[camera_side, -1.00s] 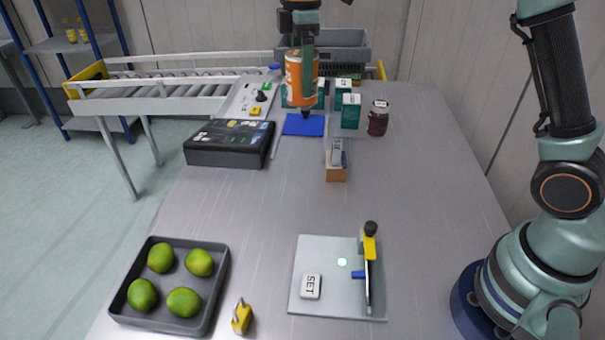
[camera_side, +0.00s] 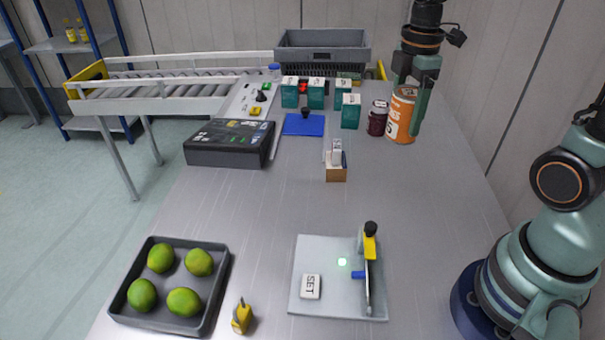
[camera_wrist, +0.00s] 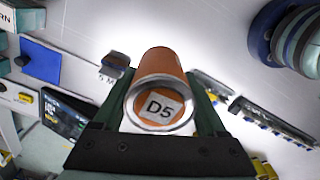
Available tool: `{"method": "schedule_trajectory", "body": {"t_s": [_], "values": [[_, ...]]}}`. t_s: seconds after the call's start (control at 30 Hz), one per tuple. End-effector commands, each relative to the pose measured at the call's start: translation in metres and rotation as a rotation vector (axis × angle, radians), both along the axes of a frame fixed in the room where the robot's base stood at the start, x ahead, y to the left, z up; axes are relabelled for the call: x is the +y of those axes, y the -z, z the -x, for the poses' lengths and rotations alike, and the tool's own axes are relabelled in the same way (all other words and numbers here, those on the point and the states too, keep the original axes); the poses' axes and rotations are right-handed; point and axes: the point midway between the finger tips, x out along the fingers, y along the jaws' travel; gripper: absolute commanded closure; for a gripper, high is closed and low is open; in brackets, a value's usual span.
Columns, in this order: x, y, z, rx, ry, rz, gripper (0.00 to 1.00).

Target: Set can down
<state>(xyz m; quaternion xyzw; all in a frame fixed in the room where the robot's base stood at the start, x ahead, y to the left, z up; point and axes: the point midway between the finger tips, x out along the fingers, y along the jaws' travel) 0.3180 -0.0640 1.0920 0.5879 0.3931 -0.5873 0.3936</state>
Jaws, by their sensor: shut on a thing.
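The orange can (camera_side: 401,118) with a white label is upright at the back right of the table, just right of the dark red jar (camera_side: 377,118). My gripper (camera_side: 411,100) is shut on it, with a finger on its right side. The can's bottom is at or very near the table top; I cannot tell whether it touches. In the wrist view the can (camera_wrist: 160,75) sits between both fingers, its lid marked D5 facing the camera.
Several teal boxes (camera_side: 350,112) stand left of the jar. A blue mat (camera_side: 303,125), black case (camera_side: 229,143), small wooden holder (camera_side: 336,173), plate with a clamp (camera_side: 310,250) and tray of limes (camera_side: 217,300) lie around. The table's right side in front is clear.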

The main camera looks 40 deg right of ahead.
Motion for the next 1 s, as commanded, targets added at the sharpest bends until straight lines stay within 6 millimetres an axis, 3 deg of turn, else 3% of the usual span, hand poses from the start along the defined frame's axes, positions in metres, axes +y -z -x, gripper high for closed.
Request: {"method": "schedule_trajectory", "body": {"t_s": [0.3,0.5,1.0], "values": [[0.001,0.080,0.001,0.009,0.000,-0.002,1.00],[0.001,0.121,0.001,0.007,0.000,-0.002,1.00],[0.000,0.168,0.000,0.003,0.000,0.000,1.00]]}}
